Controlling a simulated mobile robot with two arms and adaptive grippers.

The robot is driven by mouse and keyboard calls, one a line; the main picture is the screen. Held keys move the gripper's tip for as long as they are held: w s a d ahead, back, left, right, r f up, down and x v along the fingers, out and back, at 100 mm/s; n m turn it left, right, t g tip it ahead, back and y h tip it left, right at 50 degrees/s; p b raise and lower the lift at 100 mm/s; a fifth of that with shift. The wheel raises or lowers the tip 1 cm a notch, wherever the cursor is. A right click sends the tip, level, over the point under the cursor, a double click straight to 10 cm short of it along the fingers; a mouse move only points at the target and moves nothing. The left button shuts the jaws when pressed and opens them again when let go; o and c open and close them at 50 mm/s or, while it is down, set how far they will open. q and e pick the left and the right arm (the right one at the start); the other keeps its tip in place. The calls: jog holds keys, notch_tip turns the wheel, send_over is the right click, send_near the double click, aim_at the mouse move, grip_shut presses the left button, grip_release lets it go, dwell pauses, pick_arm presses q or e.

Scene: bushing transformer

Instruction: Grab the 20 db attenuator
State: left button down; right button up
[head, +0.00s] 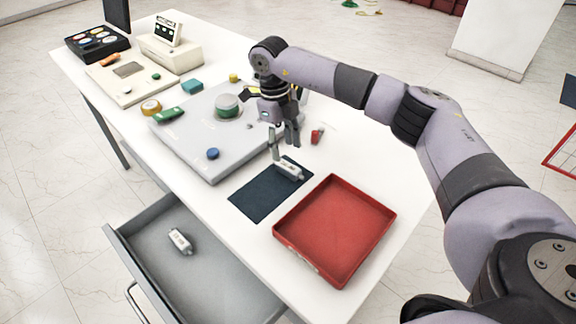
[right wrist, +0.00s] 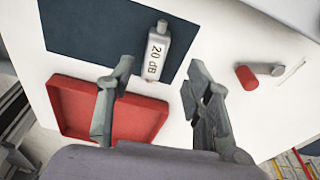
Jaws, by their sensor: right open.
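The 20 dB attenuator (head: 289,171) is a small white block with a metal end, lying on the dark blue mat (head: 258,199). In the right wrist view the attenuator (right wrist: 157,50) shows its "20 dB" label, and its lower end lies between the two fingertips in the picture. My right gripper (head: 284,150) is open and empty, pointing down just above and behind the attenuator. It also shows in the right wrist view (right wrist: 160,74), with a finger to each side. I see no contact. My left gripper is not in view.
A red tray (head: 334,270) stands beside the mat. A small red part (head: 317,135) lies behind the mat. A grey panel (head: 205,145) with knobs is to the left. A similar white block (head: 180,241) lies in the open drawer (head: 215,280).

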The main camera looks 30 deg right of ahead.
aim_at(288, 166)
jog(key=f, duration=0.1)
jog(key=s+f+p, duration=0.1)
jog(key=f, duration=0.1)
jog(key=f+p, duration=0.1)
jog(key=f, duration=0.1)
jog(key=shift+s+f, duration=0.1)
jog(key=shift+s, duration=0.25)
jog(key=shift+f, duration=0.3)
jog(key=shift+c, duration=0.4)
grip_shut()
